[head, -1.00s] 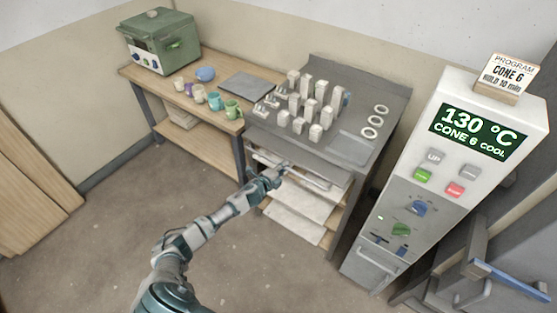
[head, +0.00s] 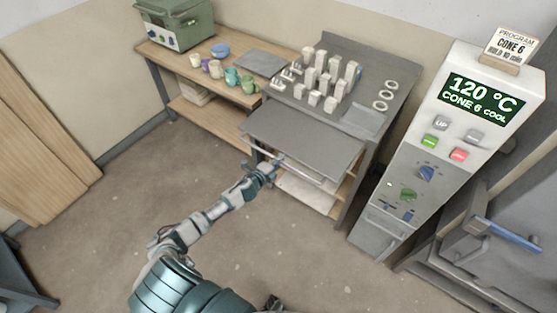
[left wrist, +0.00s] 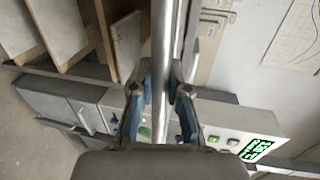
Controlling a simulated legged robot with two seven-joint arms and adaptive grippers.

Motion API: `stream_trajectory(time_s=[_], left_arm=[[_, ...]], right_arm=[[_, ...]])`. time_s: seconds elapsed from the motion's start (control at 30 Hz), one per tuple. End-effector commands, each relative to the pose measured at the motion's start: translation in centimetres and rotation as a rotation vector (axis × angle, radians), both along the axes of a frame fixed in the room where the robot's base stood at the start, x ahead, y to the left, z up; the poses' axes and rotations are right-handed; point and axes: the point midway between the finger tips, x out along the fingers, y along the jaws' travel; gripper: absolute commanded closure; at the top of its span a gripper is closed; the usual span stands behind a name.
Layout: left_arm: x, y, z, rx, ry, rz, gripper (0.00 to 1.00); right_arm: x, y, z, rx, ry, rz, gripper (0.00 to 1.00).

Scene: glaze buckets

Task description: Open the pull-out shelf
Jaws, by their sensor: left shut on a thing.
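The pull-out shelf (head: 305,138) is a flat grey board standing out from the front of the grey stand, below its top. A light handle bar (head: 312,174) runs along its front edge. My left gripper (head: 266,169) is at the left part of this bar and shut on it. In the left wrist view the bar (left wrist: 163,45) passes between the blue-grey fingers of my left gripper (left wrist: 160,92). My right gripper is not in view.
The stand's top (head: 362,118) holds several pale blocks and rings. Lower boards (head: 305,192) lie under the shelf. A wooden table (head: 180,58) with cups and a green box stands to the left, a white control cabinet (head: 430,150) to the right. The floor in front is clear.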

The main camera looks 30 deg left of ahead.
Motion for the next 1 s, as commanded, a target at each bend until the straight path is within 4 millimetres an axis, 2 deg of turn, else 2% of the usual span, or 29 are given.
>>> stream_trajectory(time_s=[0.17, 0.2, 0.3, 0.67, 0.77, 1.0], left_arm=[[-0.1, -0.1, -0.4, -0.004, 0.004, -0.006, 1.00], [-0.1, -0.1, -0.5, -0.005, 0.003, -0.008, 0.80], [-0.1, -0.1, -0.4, -0.006, 0.002, -0.008, 0.59], [-0.6, 0.0, -0.1, -0.003, 0.001, -0.005, 0.59], [-1.9, 0.1, 0.0, -0.003, 0.002, -0.006, 0.59], [-7.1, 0.7, 0.8, -0.006, 0.005, -0.007, 0.59]], right_arm=[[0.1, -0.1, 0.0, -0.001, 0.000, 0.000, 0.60], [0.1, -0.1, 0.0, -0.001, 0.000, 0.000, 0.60], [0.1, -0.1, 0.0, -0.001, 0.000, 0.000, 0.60], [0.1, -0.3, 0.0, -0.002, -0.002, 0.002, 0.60], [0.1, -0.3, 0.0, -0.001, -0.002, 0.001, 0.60], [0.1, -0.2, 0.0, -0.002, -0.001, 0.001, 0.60]])
